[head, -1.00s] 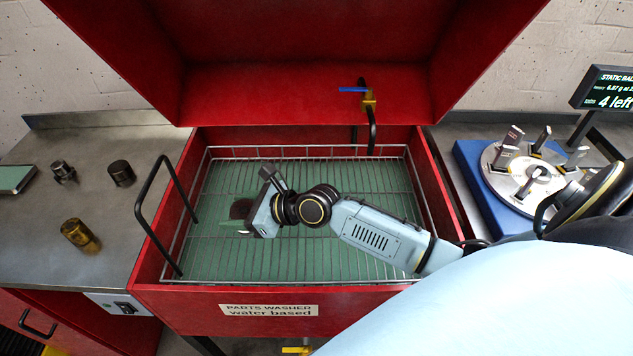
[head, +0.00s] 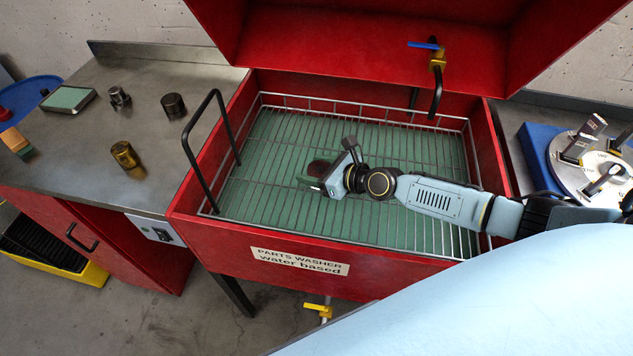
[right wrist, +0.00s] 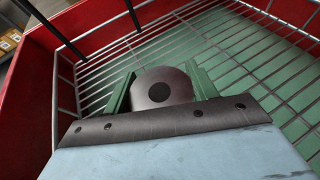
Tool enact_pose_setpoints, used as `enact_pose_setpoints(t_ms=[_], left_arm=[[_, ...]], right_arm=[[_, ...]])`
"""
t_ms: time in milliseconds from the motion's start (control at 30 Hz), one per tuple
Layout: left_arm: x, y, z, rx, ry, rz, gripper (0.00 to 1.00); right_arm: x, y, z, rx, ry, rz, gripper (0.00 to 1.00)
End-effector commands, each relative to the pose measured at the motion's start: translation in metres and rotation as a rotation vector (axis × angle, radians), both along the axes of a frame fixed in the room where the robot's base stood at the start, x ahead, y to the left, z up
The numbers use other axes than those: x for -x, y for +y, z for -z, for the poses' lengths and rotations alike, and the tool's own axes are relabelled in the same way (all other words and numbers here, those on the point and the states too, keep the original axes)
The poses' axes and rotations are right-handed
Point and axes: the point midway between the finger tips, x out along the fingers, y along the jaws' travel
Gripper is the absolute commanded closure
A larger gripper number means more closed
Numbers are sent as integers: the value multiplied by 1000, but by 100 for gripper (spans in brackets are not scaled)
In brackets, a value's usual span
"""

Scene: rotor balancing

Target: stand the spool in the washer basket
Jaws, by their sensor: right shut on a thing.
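The spool (head: 318,168) is a dark, reddish-brown piece at my right gripper's tips. In the right wrist view the spool (right wrist: 160,88) shows a rounded grey face with a dark round centre. My right gripper (head: 311,180) is shut on it; its green fingers (right wrist: 160,92) lie on both sides. The washer basket (head: 365,113) is a wire basket inside the red parts washer. The spool is within the basket's outline, left of its middle. I cannot tell whether it touches the wire floor. My left gripper is not in view.
A black handle (head: 213,140) rises at the basket's left side. The red lid (head: 370,60) stands open, with a blue-handled tap (head: 436,62) at the back. The left bench holds a brass cylinder (head: 125,154) and a dark cylinder (head: 173,105). The basket floor around the gripper looks clear.

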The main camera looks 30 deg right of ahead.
Motion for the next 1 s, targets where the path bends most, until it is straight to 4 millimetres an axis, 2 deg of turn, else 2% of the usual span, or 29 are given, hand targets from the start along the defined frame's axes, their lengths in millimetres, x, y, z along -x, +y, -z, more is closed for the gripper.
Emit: enact_pose_setpoints(t_ms=[400, 667, 833, 867, 1000], left_arm=[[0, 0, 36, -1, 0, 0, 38], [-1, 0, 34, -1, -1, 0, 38], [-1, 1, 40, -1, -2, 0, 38], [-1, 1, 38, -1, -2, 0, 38], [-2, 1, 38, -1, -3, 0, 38]], right_arm=[[-1, 0, 37, 0, -1, 0, 72], [-1, 0, 35, -1, -2, 1, 72], [0, 0, 41, -1, 0, 0, 72], [0, 0, 41, 0, 1, -1, 39], [0, 0, 40, 0, 0, -1, 21]])
